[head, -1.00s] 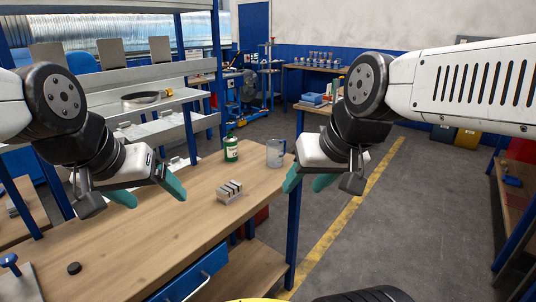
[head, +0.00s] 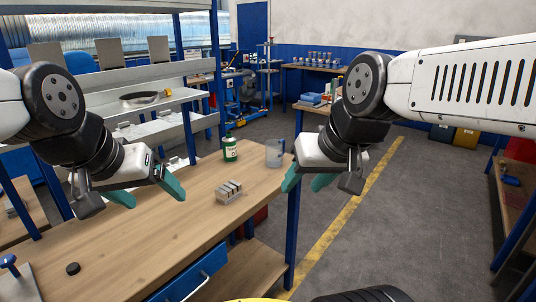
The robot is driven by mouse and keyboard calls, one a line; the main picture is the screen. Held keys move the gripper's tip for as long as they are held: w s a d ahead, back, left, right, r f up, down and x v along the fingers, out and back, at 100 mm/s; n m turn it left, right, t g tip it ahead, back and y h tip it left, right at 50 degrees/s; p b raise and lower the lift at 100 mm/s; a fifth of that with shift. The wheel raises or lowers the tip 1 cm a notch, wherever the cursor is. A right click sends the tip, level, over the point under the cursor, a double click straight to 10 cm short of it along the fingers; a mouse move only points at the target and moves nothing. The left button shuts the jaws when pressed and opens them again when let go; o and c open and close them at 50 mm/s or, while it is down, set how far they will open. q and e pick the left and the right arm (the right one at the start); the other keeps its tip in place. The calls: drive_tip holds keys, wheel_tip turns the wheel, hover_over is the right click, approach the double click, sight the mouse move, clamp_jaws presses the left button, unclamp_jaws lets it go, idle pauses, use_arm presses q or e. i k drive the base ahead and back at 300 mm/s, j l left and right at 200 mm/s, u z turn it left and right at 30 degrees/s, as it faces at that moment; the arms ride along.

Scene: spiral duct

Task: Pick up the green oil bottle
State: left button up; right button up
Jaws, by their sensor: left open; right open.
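The green oil bottle (head: 230,148) stands upright on the wooden workbench (head: 150,240), near its far edge, with a pale label facing me. My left gripper (head: 150,194) is open and empty above the bench, to the left of the bottle and nearer to me. My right gripper (head: 306,181) is open and empty, to the right of the bottle, by the bench's right edge. Neither gripper touches the bottle. Nothing hides the bottle.
A clear jug (head: 274,153) stands right of the bottle at the bench corner. A grey slotted block (head: 229,191) lies in front of the bottle. A black puck (head: 73,268) lies at the near left. Metal shelves (head: 160,102) rise behind the bench. The bench middle is clear.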

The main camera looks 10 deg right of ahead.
sight(229, 142)
drive_tip(key=i+l, duration=0.45)
drive_tip(key=l, duration=0.15)
drive_tip(key=i+l+u, duration=0.1)
drive_tip(key=u, duration=0.3)
drive_tip(key=l+u, duration=0.15)
drive_tip(key=u, duration=0.3)
drive_tip(key=i+l+u, duration=0.1)
drive_tip(key=u, duration=0.3)
drive_tip(key=i+l+u, duration=0.15)
drive_tip(key=l, duration=0.15)
drive_tip(key=l+u, duration=0.15)
drive_tip(key=l, duration=0.2)
drive_tip(key=i, duration=0.05)
